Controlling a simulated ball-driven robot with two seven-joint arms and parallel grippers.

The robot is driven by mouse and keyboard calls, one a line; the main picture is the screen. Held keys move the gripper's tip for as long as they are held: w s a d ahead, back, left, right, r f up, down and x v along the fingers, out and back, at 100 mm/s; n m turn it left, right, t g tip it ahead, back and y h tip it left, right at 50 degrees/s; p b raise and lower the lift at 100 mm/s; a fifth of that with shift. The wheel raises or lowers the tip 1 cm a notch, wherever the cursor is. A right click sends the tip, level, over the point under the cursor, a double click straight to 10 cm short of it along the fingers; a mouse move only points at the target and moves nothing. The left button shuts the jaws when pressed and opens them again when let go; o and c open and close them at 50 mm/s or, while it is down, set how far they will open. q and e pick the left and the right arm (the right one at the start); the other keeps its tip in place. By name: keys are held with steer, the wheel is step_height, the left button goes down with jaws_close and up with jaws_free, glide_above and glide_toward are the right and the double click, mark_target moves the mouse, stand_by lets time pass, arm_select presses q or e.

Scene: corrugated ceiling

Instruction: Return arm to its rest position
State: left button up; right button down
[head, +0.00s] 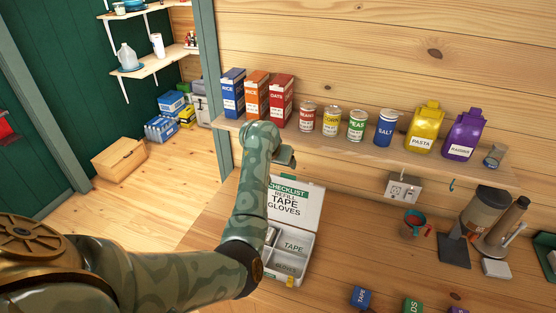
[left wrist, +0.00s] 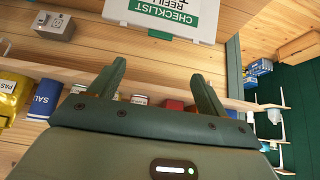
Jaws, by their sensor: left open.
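My left arm comes in from the left in the head view, its camouflage-patterned links bent upward at the elbow. My left gripper (head: 287,158) is just below the wall shelf, above the open case with the checklist lid (head: 296,202). In the left wrist view the two fingers of my left gripper (left wrist: 158,85) stand apart with nothing between them. The case lid (left wrist: 165,15) shows beyond them. The arm hides part of the case. My right arm and gripper are not in view.
The wall shelf (head: 350,151) holds boxes, cans and bags, including a blue box (head: 232,95) and a purple bag (head: 463,136). A cup (head: 415,222) and a coffee grinder (head: 478,215) stand on the counter at right. Small blocks, one blue (head: 360,297), lie at the front.

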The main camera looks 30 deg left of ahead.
arm_select(q)
steer(key=s+a+f+m+y, duration=0.2)
steer(key=s+f, duration=0.2)
steer(key=s, duration=0.3)
steer(key=s+d+m+y, duration=0.1)
steer(key=s+d+m, duration=0.35)
steer(key=s, duration=0.75)
steer(key=s+d+m, duration=0.3)
steer(key=s+d, duration=0.3)
steer(key=s, duration=0.7)
steer(key=s+d+f+g+h+b, duration=0.15)
steer(key=f+b, duration=0.65)
steer(key=f, duration=1.3)
steer(key=s+d+f+g+h+b, duration=0.2)
steer(key=f+b, duration=0.6)
steer(key=f, duration=1.3)
steer(key=s+f+n+b, duration=0.1)
steer(key=s+f+b, duration=0.4)
steer(key=f, duration=0.5)
steer(key=s+f+n+g+b, duration=0.1)
steer(key=s+f+b, duration=0.3)
steer(key=s+f, duration=0.4)
steer(key=s+f+n+g+h+b, duration=0.1)
steer(key=s+f+b, duration=0.4)
steer(key=f, duration=0.7)
steer(key=s+d, duration=0.1)
steer(key=s, duration=0.1)
steer(key=shift+s+f+b, duration=0.2)
steer(key=shift+s+b, duration=0.1)
steer(key=shift+s, duration=0.05)
